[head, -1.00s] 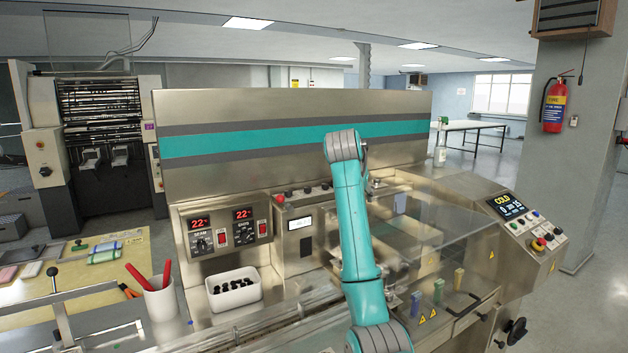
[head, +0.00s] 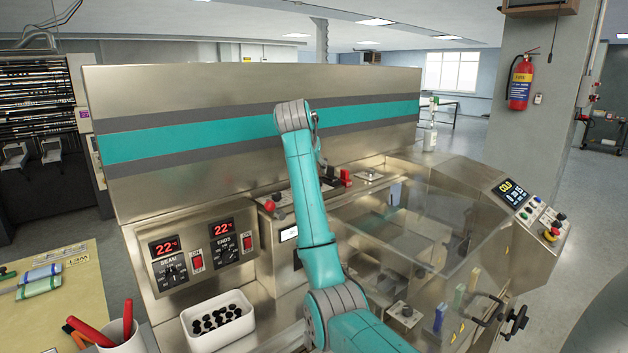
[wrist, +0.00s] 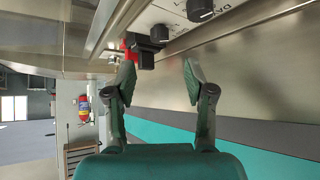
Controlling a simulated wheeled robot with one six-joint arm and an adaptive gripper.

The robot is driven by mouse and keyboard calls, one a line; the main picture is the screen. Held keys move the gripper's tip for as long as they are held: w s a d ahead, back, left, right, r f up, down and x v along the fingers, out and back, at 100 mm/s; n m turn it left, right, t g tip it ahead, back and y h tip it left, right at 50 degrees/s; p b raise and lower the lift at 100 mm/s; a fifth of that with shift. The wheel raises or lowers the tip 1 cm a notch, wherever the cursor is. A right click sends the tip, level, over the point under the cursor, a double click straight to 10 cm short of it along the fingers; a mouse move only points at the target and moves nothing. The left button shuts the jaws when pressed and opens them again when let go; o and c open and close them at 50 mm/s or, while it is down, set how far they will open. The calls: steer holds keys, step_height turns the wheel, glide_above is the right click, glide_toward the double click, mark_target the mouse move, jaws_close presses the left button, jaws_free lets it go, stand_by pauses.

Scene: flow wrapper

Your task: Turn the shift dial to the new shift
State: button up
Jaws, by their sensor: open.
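In the wrist view a black knob (wrist: 200,9) stands on a pale panel with small markings, cut by the top edge. A second black knob (wrist: 159,32) sits beside it, near a red part. I cannot read which of them is the shift dial. My gripper (wrist: 159,68) is open and empty, its two fingers apart below the knobs and not touching them. In the head view my arm hides most of the gripper and part of the machine's control ledge. The SEAM dial (head: 171,272) and ENDS dial (head: 226,256) show at the left.
The steel machine back (head: 180,95) with its teal stripe rises behind my arm. A clear cover (head: 400,235) lies to the right. A white bin (head: 195,335) of black pieces and a cup (head: 125,345) with red-handled tools stand at the front left. A slanted control console (head: 510,200) is at right.

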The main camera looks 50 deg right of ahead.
steer(key=x, duration=0.9)
jaws_close()
